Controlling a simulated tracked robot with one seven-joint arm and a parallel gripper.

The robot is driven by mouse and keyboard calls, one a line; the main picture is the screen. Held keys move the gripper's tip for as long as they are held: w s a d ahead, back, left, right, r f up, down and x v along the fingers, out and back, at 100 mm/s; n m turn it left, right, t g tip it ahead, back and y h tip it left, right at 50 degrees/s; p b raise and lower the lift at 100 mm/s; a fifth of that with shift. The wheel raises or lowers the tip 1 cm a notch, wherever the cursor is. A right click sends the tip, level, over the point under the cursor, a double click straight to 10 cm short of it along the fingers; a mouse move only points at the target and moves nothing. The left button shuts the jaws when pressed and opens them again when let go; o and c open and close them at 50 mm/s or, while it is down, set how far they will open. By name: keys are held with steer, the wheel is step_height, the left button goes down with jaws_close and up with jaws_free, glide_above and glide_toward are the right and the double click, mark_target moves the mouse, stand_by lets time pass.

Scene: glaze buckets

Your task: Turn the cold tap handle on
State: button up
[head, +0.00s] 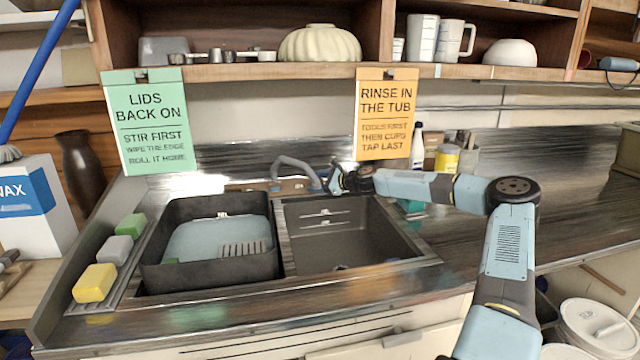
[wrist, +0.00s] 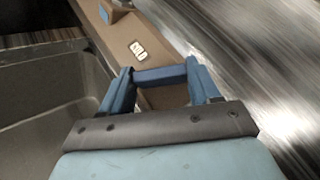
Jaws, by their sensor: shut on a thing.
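The tap's curved grey spout (head: 297,166) stands behind the sink in the head view, on a tan base (head: 290,186). In the wrist view the tan base (wrist: 160,97) carries a small white label (wrist: 138,49) that seems to read COLD. A blue bar, the cold tap handle (wrist: 160,76), lies across between my two blue fingers. My gripper (head: 345,182) reaches the tap from the right; its fingers (wrist: 160,84) are shut on the handle. In the head view the gripper hides most of the handle.
The sink has a right basin (head: 345,240) and a dark tub (head: 165,240) at its left. Sponges (head: 95,283) lie at far left. A hanging orange sign (head: 387,115) is above the tap. Bottles and a yellow jar (head: 446,158) stand behind my arm. The counter at right is clear.

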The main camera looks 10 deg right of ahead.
steer(key=shift+a+r, duration=0.1)
steer(key=o, duration=1.1)
steer(key=shift+c, duration=0.2)
